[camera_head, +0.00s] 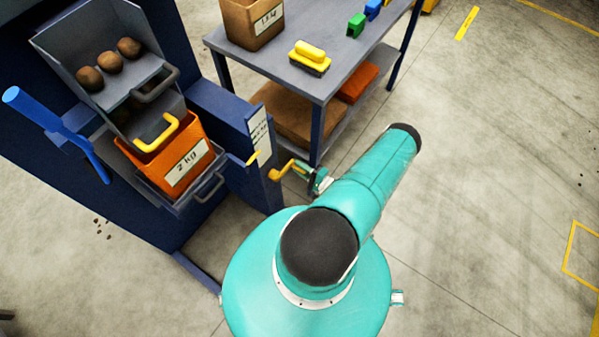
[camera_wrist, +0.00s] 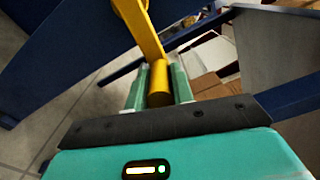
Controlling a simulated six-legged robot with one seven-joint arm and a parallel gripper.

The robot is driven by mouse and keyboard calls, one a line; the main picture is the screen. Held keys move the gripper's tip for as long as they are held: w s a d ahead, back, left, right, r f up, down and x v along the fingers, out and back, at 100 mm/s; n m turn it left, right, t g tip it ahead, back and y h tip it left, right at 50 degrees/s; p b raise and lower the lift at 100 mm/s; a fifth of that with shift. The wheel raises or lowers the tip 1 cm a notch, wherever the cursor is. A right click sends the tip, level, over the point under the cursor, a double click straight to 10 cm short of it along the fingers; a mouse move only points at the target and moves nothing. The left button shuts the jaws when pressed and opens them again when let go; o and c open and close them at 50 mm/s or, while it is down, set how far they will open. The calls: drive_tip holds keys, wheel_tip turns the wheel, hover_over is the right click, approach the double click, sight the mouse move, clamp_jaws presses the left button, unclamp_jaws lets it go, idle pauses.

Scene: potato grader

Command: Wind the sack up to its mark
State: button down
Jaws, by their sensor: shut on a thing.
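A yellow crank (camera_head: 284,171) sticks out from the right side of the blue machine frame (camera_head: 236,120). My gripper (camera_head: 318,182) is at the crank's outer end. In the wrist view the crank arm (camera_wrist: 140,28) leads to a yellow grip (camera_wrist: 159,84), and my gripper (camera_wrist: 158,92) is shut on that grip, a green finger on each side. A white label plate with markings (camera_head: 260,138) is on the post above the crank, with a small yellow pointer (camera_head: 253,158) near its lower edge. I cannot make out a sack or its mark in either view.
An orange bin labelled 2 kg (camera_head: 165,165) sits in the machine below a grey tray (camera_head: 150,88) holding potatoes. A blue lever (camera_head: 60,130) is at left. A grey table (camera_head: 340,75) with a brush (camera_head: 310,58) and cardboard box (camera_head: 252,22) stands behind. The right floor is clear.

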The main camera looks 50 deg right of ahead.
wheel_tip(320, 180, up, 3)
drive_tip(key=n, duration=0.4)
drive_tip(key=shift+a+r+n, duration=0.1)
drive_tip(key=shift+r+n, duration=0.1)
drive_tip(key=shift+n, duration=0.1)
drive_tip(key=shift+a+r+n, duration=1.7)
drive_tip(key=shift+r+n, duration=0.2)
drive_tip(key=shift+n, duration=0.2)
drive_tip(key=shift+a, duration=0.1)
drive_tip(key=c, duration=1.2)
unclamp_jaws()
drive_tip(key=shift+s, duration=0.15)
